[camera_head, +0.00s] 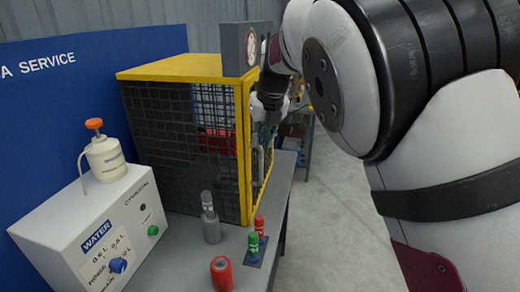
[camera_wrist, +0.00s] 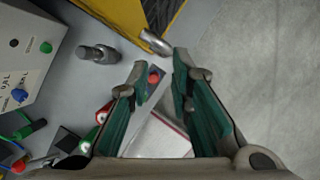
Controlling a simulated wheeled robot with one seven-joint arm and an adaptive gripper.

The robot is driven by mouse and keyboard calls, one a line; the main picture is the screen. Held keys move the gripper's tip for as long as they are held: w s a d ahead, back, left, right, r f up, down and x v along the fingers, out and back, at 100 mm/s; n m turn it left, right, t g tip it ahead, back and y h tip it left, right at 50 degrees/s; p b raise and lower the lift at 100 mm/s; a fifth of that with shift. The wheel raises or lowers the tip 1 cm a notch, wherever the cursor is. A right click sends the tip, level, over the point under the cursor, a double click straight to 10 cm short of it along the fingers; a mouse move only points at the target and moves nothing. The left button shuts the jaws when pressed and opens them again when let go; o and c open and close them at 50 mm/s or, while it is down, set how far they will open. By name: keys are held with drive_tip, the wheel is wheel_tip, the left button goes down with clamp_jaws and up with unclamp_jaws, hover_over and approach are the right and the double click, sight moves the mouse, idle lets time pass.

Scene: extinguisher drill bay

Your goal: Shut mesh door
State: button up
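The mesh cage (camera_head: 170,130) has dark mesh, a yellow top and yellow edge posts. It stands on the grey bench in the head view. Its right-hand mesh side (camera_head: 259,165), framed in yellow, faces the aisle; I cannot tell how far the door stands open. My gripper (camera_head: 268,112) is beside the upper part of that side, partly hidden by my arm. In the wrist view my gripper (camera_wrist: 161,66) has its green fingers spread with nothing between them. A yellow frame corner (camera_wrist: 150,40) with a silver cylindrical piece (camera_wrist: 157,42) lies just beyond the fingertips.
A grey bottle (camera_head: 211,222), a green-topped cylinder (camera_head: 254,247) and red cylinders (camera_head: 221,275) stand on the bench before the cage. A white box labelled WATER (camera_head: 92,232) carries an orange-capped jug (camera_head: 105,160). Open floor (camera_head: 330,215) lies right of the bench.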

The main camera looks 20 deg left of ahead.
drive_tip(key=shift+v, duration=1.45)
drive_tip(key=shift+w+d, duration=0.1)
drive_tip(key=shift+d, duration=0.1)
drive_tip(key=s+d+r+n, duration=0.3)
drive_tip(key=d+n, duration=0.1)
drive_tip(key=d, duration=0.4)
drive_tip(key=s+d+r+n, duration=0.3)
drive_tip(key=s+d+n, duration=0.1)
drive_tip(key=d, duration=0.5)
drive_tip(key=s+d+r+n, duration=0.2)
drive_tip(key=s+d+n, duration=0.15)
drive_tip(key=d, duration=0.45)
drive_tip(key=s+d+f+n+t+h, duration=0.1)
drive_tip(key=s+d+f+n, duration=0.2)
drive_tip(key=s+d+n, duration=0.4)
drive_tip(key=s+d+f+n+t+h, duration=0.1)
drive_tip(key=s+d+n, duration=0.6)
drive_tip(key=s, duration=0.8)
drive_tip(key=f+n, duration=0.1)
drive_tip(key=n, duration=0.2)
drive_tip(key=shift+s+f+h+b, duration=0.2)
drive_tip(key=shift+f+h+b, duration=0.1)
drive_tip(key=shift+f+h, duration=0.1)
drive_tip(key=shift+d, duration=0.1)
